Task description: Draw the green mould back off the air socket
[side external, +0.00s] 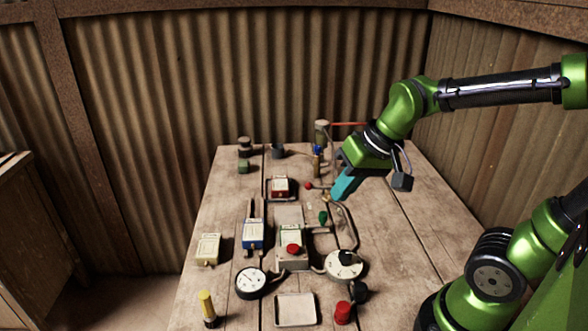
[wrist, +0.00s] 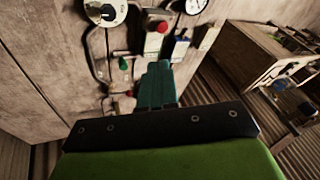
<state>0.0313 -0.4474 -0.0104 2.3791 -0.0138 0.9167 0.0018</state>
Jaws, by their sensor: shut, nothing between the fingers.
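My gripper (side external: 336,198) has teal fingers, shut and empty, above the table to the right of and behind that block. In the wrist view the shut fingers (wrist: 158,68) cover part of the table, and the red button (wrist: 162,27) shows beyond them. A small green knob or bulb (side external: 323,217) lies between gripper and press; it also shows in the wrist view (wrist: 124,65).
A blue box (side external: 253,234), a cream box (side external: 208,249) and a red box (side external: 280,187) stand around the press. Two dials (side external: 251,283) (side external: 344,265), a pale tray (side external: 295,310) and a red cylinder (side external: 343,313) are at the front. Hoses run right of the press.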

